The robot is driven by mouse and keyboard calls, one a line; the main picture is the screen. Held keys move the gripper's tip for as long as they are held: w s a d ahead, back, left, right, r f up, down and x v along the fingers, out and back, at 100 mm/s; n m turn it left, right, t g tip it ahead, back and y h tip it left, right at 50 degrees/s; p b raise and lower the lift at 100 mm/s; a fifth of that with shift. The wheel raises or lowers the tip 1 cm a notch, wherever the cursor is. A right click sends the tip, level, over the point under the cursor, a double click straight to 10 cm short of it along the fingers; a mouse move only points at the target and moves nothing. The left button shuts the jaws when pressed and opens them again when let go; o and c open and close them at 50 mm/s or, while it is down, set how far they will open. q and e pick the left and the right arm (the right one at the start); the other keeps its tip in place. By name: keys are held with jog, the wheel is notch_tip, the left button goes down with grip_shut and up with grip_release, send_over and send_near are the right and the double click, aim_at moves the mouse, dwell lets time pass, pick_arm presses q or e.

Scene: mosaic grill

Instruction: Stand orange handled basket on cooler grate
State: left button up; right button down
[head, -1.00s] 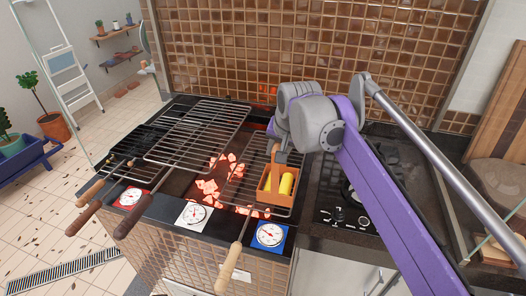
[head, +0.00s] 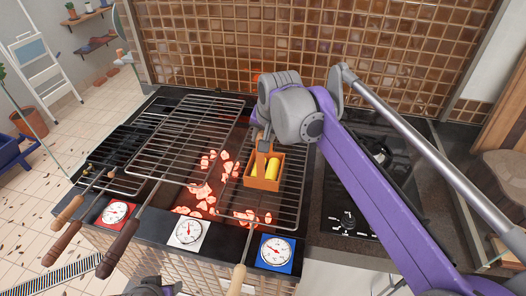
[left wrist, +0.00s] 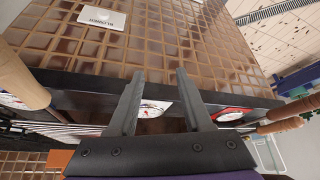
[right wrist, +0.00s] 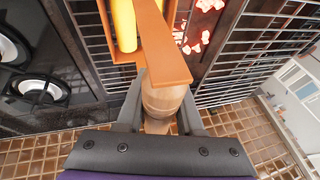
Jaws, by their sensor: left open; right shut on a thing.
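The orange basket (head: 264,184) holds yellow items (head: 272,168) and appears level. It is over the right grate (head: 291,198), close to its bars; I cannot tell whether it touches them. My right gripper (head: 265,142) is shut on the basket's upright handle; in the right wrist view the orange handle (right wrist: 160,50) rises toward the fingers (right wrist: 158,110). My left gripper (left wrist: 158,100) is open and empty, low in front of the grill. The gauges below the grates are red (head: 115,212), white (head: 188,232) and blue (head: 276,252); their readings are too small to tell.
The middle grate (head: 185,140) and left grate (head: 120,150) have wooden handles jutting forward. Glowing coals (head: 200,192) lie below. A black hob (head: 350,190) stands right. The tiled wall (head: 320,50) closes the back. My right arm crosses over the hob.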

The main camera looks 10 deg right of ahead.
jog(key=shift+w+f, duration=0.15)
jog(key=shift+f, duration=2.1)
jog(key=c, duration=0.5)
grip_release()
jog(key=shift+c, duration=0.2)
jog(key=shift+r, duration=0.25)
jog(key=v, duration=1.1)
jog(key=shift+s+r, duration=0.2)
jog(key=shift+r, duration=0.15)
jog(key=shift+f, duration=0.1)
